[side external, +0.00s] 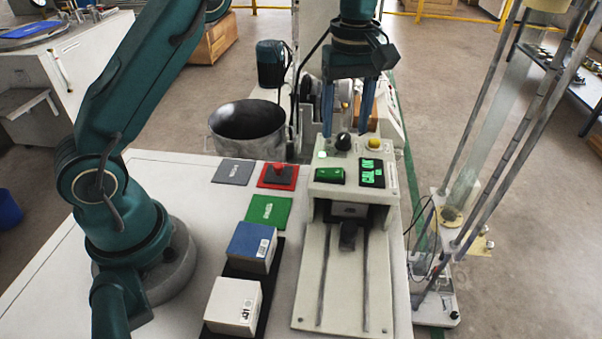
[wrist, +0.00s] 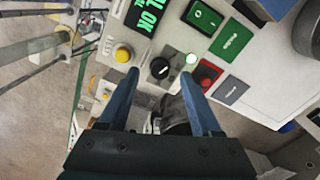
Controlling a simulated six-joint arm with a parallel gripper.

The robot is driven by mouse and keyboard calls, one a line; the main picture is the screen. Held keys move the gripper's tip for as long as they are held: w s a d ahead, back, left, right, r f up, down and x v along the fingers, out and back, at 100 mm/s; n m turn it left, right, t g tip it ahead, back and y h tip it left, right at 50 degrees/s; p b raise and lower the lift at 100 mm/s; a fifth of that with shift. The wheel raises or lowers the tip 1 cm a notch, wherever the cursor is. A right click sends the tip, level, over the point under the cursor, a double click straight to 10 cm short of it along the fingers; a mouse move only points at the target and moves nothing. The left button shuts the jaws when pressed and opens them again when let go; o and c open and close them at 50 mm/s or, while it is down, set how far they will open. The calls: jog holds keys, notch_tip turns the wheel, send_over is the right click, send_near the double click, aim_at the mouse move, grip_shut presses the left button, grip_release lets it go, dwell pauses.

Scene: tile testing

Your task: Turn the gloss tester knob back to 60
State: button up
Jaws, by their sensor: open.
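The gloss tester (side external: 316,207) is a cream box with a sloped panel. Its black knob (side external: 343,141) sits at the panel's top middle and also shows in the wrist view (wrist: 159,68) with a white pointer line. The scale around the knob is too small to read. The green display (side external: 371,172) appears to read "CAL OK". A light (side external: 322,154) glows left of the knob. My gripper (side external: 348,121) points down with its two blue fingers apart and empty. In the wrist view the fingertips (wrist: 160,76) lie on either side of the knob; I cannot tell the remaining height.
A dark bucket (side external: 248,120) stands behind.

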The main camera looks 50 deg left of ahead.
jog(key=shift+f, duration=1.1)
grip_shut()
